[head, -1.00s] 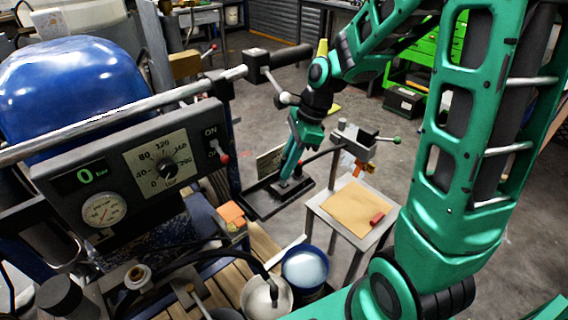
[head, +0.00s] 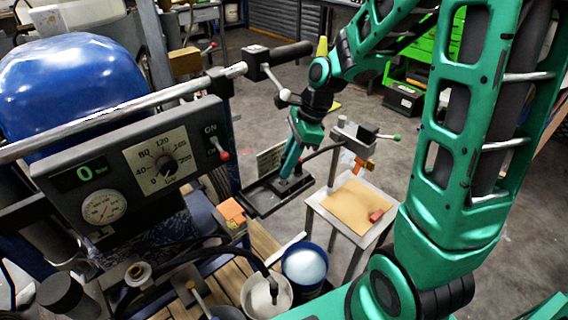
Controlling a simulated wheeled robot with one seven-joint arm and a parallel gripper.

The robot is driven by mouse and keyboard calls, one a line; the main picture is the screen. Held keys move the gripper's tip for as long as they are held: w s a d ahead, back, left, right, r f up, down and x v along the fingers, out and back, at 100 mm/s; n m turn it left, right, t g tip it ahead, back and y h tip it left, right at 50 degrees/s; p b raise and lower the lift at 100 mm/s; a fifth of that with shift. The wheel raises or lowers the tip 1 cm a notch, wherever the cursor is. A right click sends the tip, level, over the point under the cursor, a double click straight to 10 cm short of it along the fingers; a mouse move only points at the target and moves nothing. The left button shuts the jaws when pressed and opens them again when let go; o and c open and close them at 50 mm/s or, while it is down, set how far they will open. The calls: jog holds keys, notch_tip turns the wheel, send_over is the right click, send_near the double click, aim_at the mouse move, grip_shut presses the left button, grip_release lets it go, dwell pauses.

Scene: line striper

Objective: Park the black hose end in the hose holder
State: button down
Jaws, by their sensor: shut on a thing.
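My gripper (head: 288,172) reaches down over a black tray (head: 262,208) beside the machine. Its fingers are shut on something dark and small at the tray. The fingers hide most of it, and I cannot tell whether it touches the tray. A black hose (head: 322,151) runs from near my fingers to a grey block with a green-knobbed lever (head: 354,134); its end at my fingers is not clear. Another black hose (head: 232,252) arches over the wooden slats and goes down into a white bucket (head: 248,304). I cannot tell for sure which part is the hose holder.
A control panel (head: 60,205) with a gauge and dial stands at the left, below a long metal bar. A blue bucket (head: 306,285) stands beside the white one. A small table (head: 345,195) with a board and a red piece is right of the tray. Bare floor lies beyond.

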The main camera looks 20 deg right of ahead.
jog(key=shift+f, duration=0.7)
dwell(0.6)
jog(key=c, duration=1.3)
grip_release()
jog(key=shift+o, duration=0.2)
jog(key=v, duration=0.7)
jog(key=s+d+n+h, duration=0.1)
jog(key=s+d+n, duration=0.3)
jog(key=s, duration=0.3)
jog(key=s+d+r+n+h, duration=0.1)
jog(key=s+d+n, duration=0.4)
jog(key=s, duration=0.3)
jog(key=s+d+r+n+g+h, duration=0.1)
jog(key=s+d+n, duration=0.3)
jog(key=s, duration=0.3)
jog(key=shift+s+d+n+h, duration=0.3)
jog(key=shift+d+n+h, duration=0.1)
jog(key=shift+n, duration=0.1)
